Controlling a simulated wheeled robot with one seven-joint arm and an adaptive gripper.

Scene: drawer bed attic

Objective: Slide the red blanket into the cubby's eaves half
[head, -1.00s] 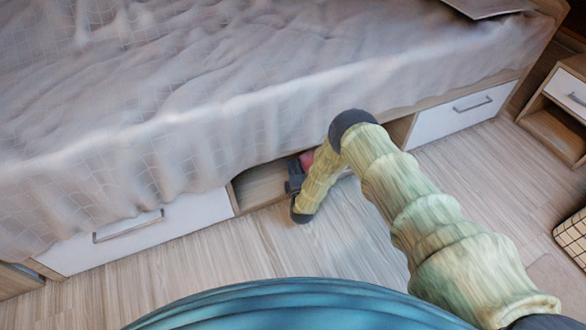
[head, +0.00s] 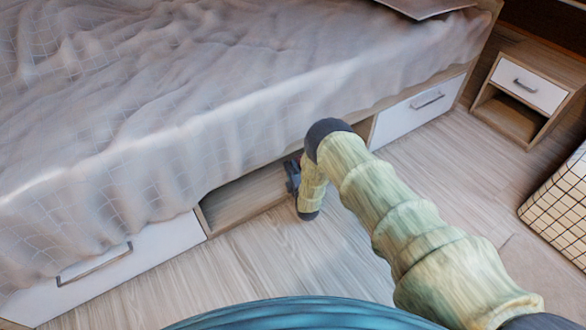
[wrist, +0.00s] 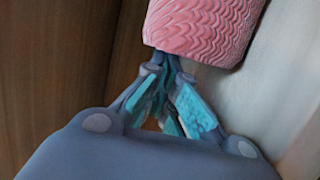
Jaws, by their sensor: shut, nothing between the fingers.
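The red blanket (wrist: 203,28) shows pinkish red with a wavy ribbed texture at the top of the wrist view. It looks rolled or folded. My gripper (wrist: 168,58) is shut and empty, its fingertips at the blanket's near end; I cannot tell whether they touch it. In the head view my gripper (head: 293,176) is dark and reaches into the open cubby (head: 238,200) under the bed, between two white drawers. My arm hides the cubby's right part and the blanket there.
The bed (head: 200,110) overhangs the cubby with its draped cover. A closed white drawer (head: 125,262) lies left of the cubby, another (head: 415,112) right. A nightstand (head: 522,90) and a checked basket (head: 560,205) stand at right. The wooden floor in front is clear.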

